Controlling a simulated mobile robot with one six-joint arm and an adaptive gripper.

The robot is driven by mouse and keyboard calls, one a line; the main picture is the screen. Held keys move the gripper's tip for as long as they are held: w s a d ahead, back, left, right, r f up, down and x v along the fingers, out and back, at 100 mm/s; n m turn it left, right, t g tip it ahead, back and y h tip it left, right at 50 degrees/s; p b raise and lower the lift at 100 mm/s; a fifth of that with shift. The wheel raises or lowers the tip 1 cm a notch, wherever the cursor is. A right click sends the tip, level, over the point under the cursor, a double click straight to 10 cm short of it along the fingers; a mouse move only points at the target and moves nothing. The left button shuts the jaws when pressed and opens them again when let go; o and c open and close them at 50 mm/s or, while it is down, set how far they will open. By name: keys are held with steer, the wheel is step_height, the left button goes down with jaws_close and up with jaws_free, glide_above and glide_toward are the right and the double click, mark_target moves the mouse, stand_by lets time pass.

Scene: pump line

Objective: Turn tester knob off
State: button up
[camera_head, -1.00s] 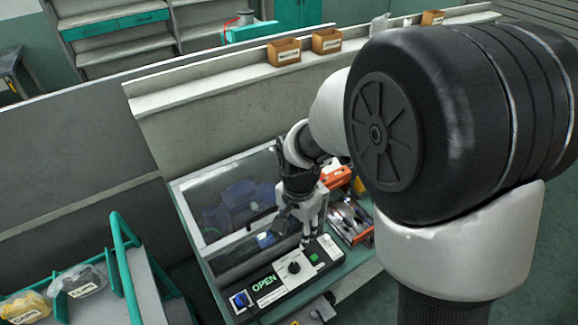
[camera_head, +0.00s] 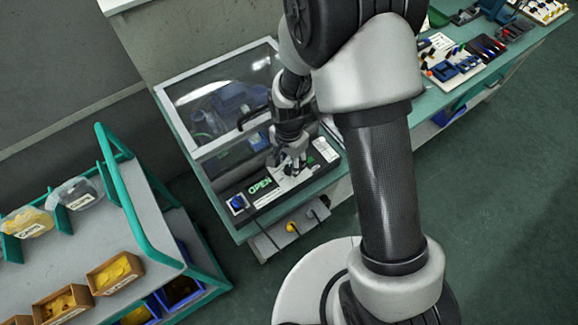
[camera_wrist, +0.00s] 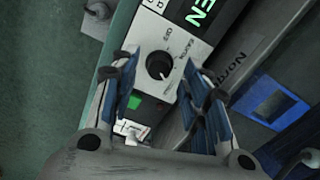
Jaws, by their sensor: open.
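The tester knob (camera_wrist: 159,65) is a round black dial on a white plate in the wrist view. A pale pointer mark shows at its lower right edge. My gripper (camera_wrist: 152,85) is open, with its fingers on either side of the view and the knob between and slightly beyond their tips; contact cannot be told. In the head view my gripper (camera_head: 290,163) hangs over the tester's front panel (camera_head: 262,204) and hides the knob. The green "OPEN" display (camera_head: 260,186) is lit left of my gripper. The tester's clear cover (camera_head: 225,95) stands behind the panel.
A green button (camera_wrist: 134,103) lies near the left finger. A teal cart (camera_head: 135,195) with bins stands at the left. The bench (camera_head: 440,100) continues to the right with tools and parts. A yellow knob (camera_head: 292,228) sits below the panel.

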steer(key=shift+f, duration=0.9)
steer(key=shift+c, duration=0.2)
jaws_close()
